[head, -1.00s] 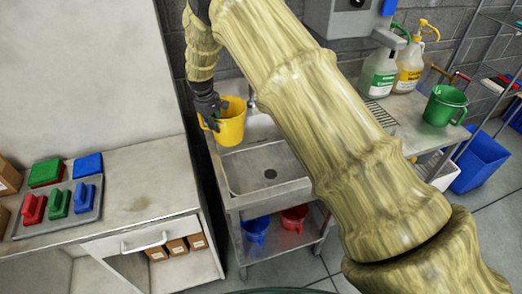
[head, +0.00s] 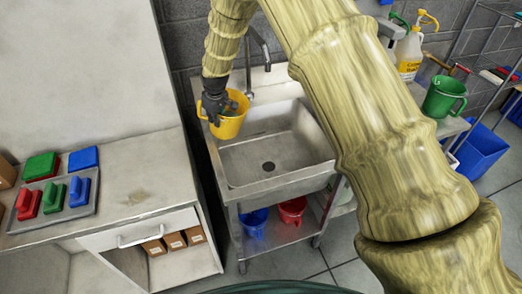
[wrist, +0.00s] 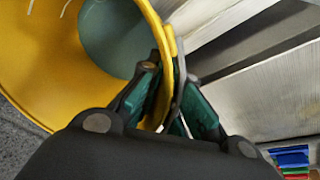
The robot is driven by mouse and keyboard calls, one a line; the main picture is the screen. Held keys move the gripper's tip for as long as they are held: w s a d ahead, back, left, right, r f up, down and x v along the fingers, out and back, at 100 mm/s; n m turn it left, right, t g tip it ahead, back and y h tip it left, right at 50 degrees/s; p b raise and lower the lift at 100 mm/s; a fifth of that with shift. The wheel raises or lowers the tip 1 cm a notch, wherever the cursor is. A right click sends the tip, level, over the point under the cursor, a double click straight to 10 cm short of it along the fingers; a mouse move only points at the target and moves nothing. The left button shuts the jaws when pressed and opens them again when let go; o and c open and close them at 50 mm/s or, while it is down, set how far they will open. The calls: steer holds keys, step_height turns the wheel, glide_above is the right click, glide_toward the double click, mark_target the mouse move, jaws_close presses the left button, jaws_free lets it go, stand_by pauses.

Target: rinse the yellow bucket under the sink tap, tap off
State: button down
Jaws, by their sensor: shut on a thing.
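The yellow bucket (head: 229,124) is held by my gripper (head: 212,106) over the left back part of the sink (head: 270,150). In the wrist view, my gripper's fingers (wrist: 172,100) are shut on the rim and side of the yellow bucket (wrist: 55,75). The inside of the bucket shows a bluish-grey round area; I cannot tell whether it is water or the bottom. The tap (head: 250,75) stands at the back of the sink, just behind and right of the bucket. No water stream is visible from it.
A blue bucket (head: 254,222) and a red bucket (head: 292,209) sit on the shelf under the sink. A counter with a tray of coloured pads (head: 45,212) lies left.

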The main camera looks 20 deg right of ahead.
mark_target(223, 123)
steer(key=shift+s+d+f+t+y+b, duration=0.3)
steer(key=shift+f+t+y+b, duration=0.15)
steer(key=shift+b, duration=0.2)
steer(key=t+b, duration=0.1)
steer(key=b, duration=0.1)
steer(key=s+d+y+b, duration=0.1)
steer(key=shift+s+d+f+t+y+b, duration=0.15)
steer(key=shift+s+d+t+y+b, duration=0.1)
steer(key=shift+t+b, duration=0.15)
steer(key=shift+s+d+b, duration=0.1)
steer(key=shift+s+b, duration=0.05)
steer(key=shift+b, duration=0.2)
steer(key=shift+r, duration=0.25)
steer(key=shift+s+f+t, duration=0.1)
steer(key=shift+t, duration=0.15)
steer(key=shift+s+d+b, duration=0.1)
steer(key=shift+s+b, duration=0.05)
steer(key=shift+b, duration=0.35)
steer(key=shift+d+f+y+b, duration=0.2)
steer(key=shift+y+b, duration=0.2)
steer(key=shift+b, duration=0.15)
steer(key=shift+s+d+f+t+y+b, duration=0.1)
steer(key=shift+s+f+t+y+b, duration=0.2)
steer(key=shift+b, duration=0.6)
steer(key=shift+d+f+t+y+b, duration=0.1)
steer(key=shift+f+t+b, duration=0.3)
steer(key=shift+b, duration=0.45)
